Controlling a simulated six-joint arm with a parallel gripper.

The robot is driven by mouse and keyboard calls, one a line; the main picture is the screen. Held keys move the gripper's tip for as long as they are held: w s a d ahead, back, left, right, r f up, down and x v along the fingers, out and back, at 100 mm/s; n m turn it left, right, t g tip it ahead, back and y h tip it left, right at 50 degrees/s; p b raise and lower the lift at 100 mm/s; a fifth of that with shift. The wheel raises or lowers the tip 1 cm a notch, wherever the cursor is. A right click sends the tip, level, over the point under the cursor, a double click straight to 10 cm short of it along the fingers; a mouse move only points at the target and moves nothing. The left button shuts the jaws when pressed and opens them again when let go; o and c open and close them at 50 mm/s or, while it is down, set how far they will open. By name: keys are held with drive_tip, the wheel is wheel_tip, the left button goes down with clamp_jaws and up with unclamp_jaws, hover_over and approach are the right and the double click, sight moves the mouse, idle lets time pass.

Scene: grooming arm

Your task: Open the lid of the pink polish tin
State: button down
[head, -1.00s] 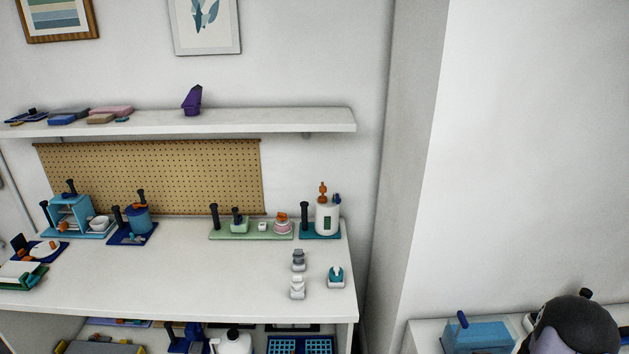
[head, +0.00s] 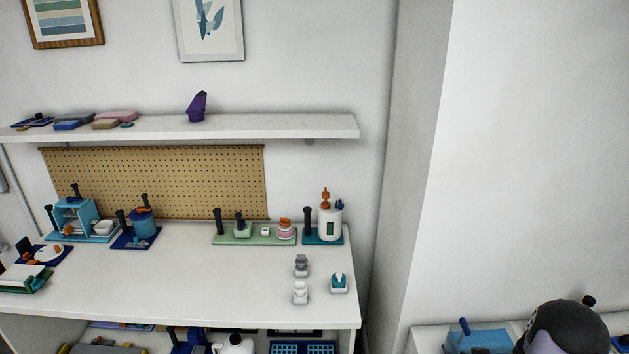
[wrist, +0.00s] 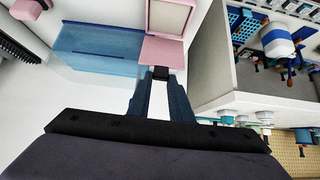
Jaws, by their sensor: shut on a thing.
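In the wrist view, the pink polish tin (wrist: 163,53) is at the top middle, just beyond my fingertips. A pink-rimmed panel with a cream face (wrist: 170,17) adjoins its far edge; I cannot tell for certain which part is the lid. My gripper (wrist: 160,74) is shut on a small black tab at the tin's near edge. The two dark blue fingers reach up from the black gripper body. In the head view, a dark rounded part of my arm is at the lower right, and the tin and fingertips do not show.
A translucent blue box (wrist: 100,50) stands left of the tin in the wrist view; it also shows in the head view (head: 482,337). A white workbench (head: 180,285) with small trays and bottles stands to the left in the head view, under a white shelf (head: 240,128).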

drive_tip(key=shift+w+r, duration=0.1)
drive_tip(key=shift+w, duration=0.05)
drive_tip(key=shift+w, duration=0.4)
drive_tip(key=c, duration=1.5)
unclamp_jaws()
drive_tip(key=shift+w, duration=0.1)
drive_tip(key=shift+c, duration=0.2)
drive_tip(key=p+v, duration=0.5)
drive_tip(key=v, duration=0.2)
drive_tip(key=b+v, duration=0.1)
drive_tip(key=v, duration=0.6)
drive_tip(key=shift+s+b, duration=0.25)
drive_tip(key=shift+b, duration=0.1)
